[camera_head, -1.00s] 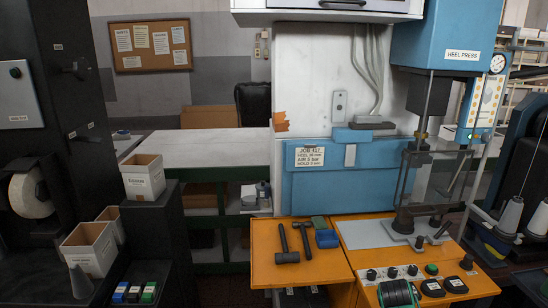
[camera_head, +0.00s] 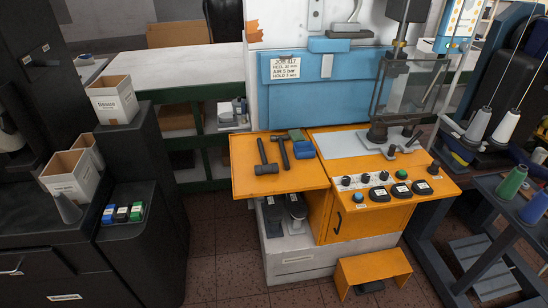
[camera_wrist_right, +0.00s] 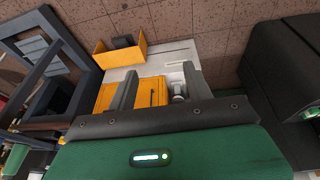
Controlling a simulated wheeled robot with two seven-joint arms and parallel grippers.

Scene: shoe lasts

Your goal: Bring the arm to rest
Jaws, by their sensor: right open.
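My right gripper (camera_wrist_right: 159,70) shows in the right wrist view with its two grey fingers spread apart and nothing between them. Beyond the fingers are the orange cabinet front (camera_wrist_right: 150,92), the pale base and the brown tiled floor, apart from the fingers. In the head view neither gripper shows. The heel press bench (camera_head: 345,225) stands in the middle with its orange top, and no arm shows over it.
Two hammers (camera_head: 268,158) and a blue block (camera_head: 303,150) lie on the orange left shelf. An orange step (camera_head: 372,268) stands on the floor in front. A dark stand with white bins (camera_head: 112,100) is left; a thread-spool rack (camera_head: 512,183) is right.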

